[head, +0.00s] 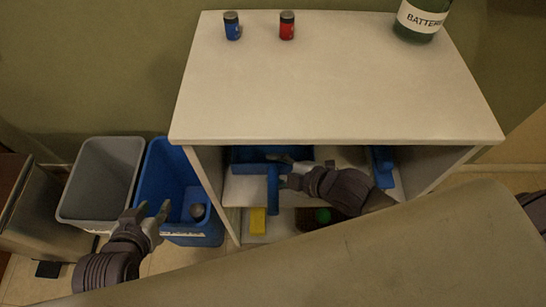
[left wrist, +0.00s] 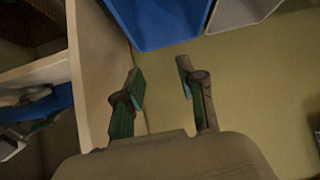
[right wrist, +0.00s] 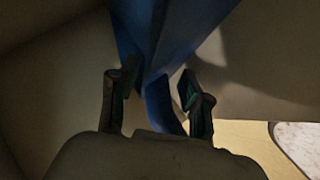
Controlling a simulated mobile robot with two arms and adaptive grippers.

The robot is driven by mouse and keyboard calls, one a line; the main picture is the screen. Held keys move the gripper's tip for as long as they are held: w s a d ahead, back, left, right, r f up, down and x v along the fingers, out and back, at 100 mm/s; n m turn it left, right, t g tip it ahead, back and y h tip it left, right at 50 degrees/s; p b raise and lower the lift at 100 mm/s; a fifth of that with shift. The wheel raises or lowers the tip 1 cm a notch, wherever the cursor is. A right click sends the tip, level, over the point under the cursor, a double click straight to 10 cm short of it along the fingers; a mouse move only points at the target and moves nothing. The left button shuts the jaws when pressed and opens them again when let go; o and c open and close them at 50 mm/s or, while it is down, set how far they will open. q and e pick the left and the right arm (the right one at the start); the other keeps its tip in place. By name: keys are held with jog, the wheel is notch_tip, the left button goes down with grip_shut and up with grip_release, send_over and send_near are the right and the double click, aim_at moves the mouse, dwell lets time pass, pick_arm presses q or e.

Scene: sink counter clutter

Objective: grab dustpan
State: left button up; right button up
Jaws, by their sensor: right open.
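A blue dustpan (head: 272,154) lies on the upper shelf inside the cabinet, with its handle (head: 273,190) sticking out at the front. My right gripper (head: 286,175) is at the handle, coming from the right. In the right wrist view the handle (right wrist: 160,105) is between the fingers, which are open and not visibly closed on it. The pan's far part is hidden under the cabinet top. My left gripper (head: 152,213) is open and empty, above the front of the blue bin. The left wrist view also shows its open fingers (left wrist: 160,85).
A grey bin (head: 100,180) and a blue bin (head: 165,185) stand left of the cabinet (head: 330,85). Another blue object (head: 383,165) is on the shelf at right. Two batteries and a bottle (head: 420,20) stand on top.

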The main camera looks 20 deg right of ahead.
grip_shut()
jog(key=shift+r, duration=0.1)
dwell(0.3)
